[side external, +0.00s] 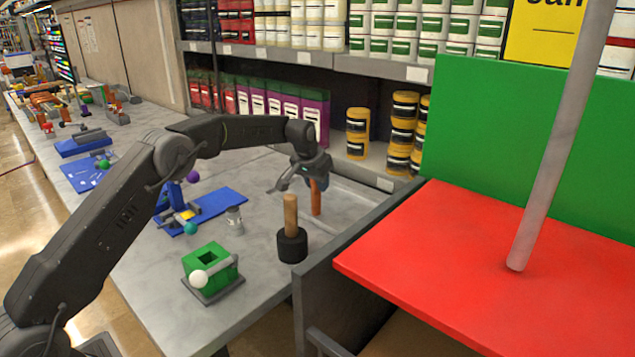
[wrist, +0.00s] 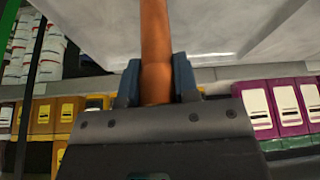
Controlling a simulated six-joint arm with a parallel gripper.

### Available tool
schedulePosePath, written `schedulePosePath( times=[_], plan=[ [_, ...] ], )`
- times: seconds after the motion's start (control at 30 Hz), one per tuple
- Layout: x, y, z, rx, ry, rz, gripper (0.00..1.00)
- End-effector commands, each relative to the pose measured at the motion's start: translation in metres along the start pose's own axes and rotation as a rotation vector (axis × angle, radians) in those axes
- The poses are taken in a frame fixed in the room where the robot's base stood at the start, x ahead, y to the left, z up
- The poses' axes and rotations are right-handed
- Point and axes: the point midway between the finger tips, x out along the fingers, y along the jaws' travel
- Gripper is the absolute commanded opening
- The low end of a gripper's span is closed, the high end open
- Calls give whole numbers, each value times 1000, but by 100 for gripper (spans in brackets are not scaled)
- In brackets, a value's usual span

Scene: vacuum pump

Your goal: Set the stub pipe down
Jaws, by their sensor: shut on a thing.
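The stub pipe is an orange-brown rod (side external: 316,199) that hangs roughly upright below my gripper (side external: 318,181) in the side external view, near the back right of the grey bench. In the wrist view the pipe (wrist: 155,38) runs between the two blue fingers of my gripper (wrist: 160,82), which are shut on it. Its lower end is close to the bench top; I cannot tell whether it touches. The part between the fingers is partly hidden.
A grey side panel (side external: 345,262) and red board (side external: 450,275) lie right.

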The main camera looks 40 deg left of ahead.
Motion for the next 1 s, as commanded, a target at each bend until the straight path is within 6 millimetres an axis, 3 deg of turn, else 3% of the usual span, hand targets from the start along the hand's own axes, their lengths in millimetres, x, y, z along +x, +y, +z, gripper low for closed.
schedulePosePath(
  times=[0.07, 0.1, 0.33, 0.67, 1.0],
  plan=[
    [2, 0, 1, 0, 0, 0, 2],
    [2, 0, 1, 0, 0, 0, 31],
    [2, 0, 1, 0, -1, 0, 53],
    [-3, 0, -1, 0, 1, 0, 54],
    [-66, 0, -1, 0, 3, 0, 54]
  ],
)
